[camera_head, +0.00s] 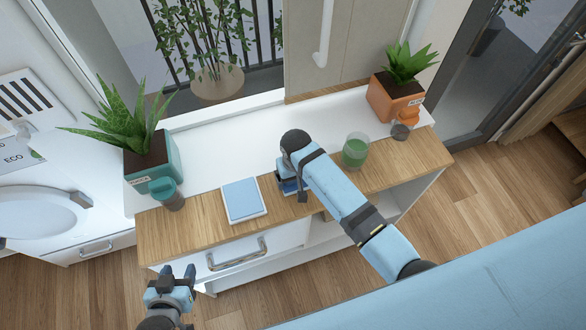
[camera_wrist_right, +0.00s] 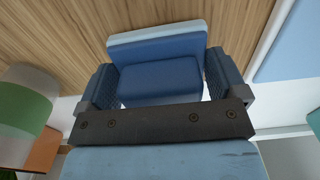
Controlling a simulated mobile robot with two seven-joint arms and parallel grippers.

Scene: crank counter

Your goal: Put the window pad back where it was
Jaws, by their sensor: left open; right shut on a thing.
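My right gripper (camera_head: 291,188) is over the wooden front strip of the counter, between a flat light-blue square and a green glass. In the right wrist view its two fingers (camera_wrist_right: 162,80) are shut on a blue block, which I take to be the window pad (camera_wrist_right: 160,79). A paler blue layer shows along its far edge. Wood lies behind it; I cannot tell whether it touches the counter. In the head view my right arm hides most of the pad (camera_head: 289,184). My left gripper (camera_head: 179,275) is open and empty, low in front of the counter.
The light-blue square with a white rim (camera_head: 244,200) lies left of the right gripper. The green glass (camera_head: 355,151) stands to the right. A teal planter (camera_head: 158,166), teal cup (camera_head: 168,194) and orange planter (camera_head: 390,98) stand on the counter (camera_head: 235,135). A drawer handle (camera_head: 238,258) projects in front.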

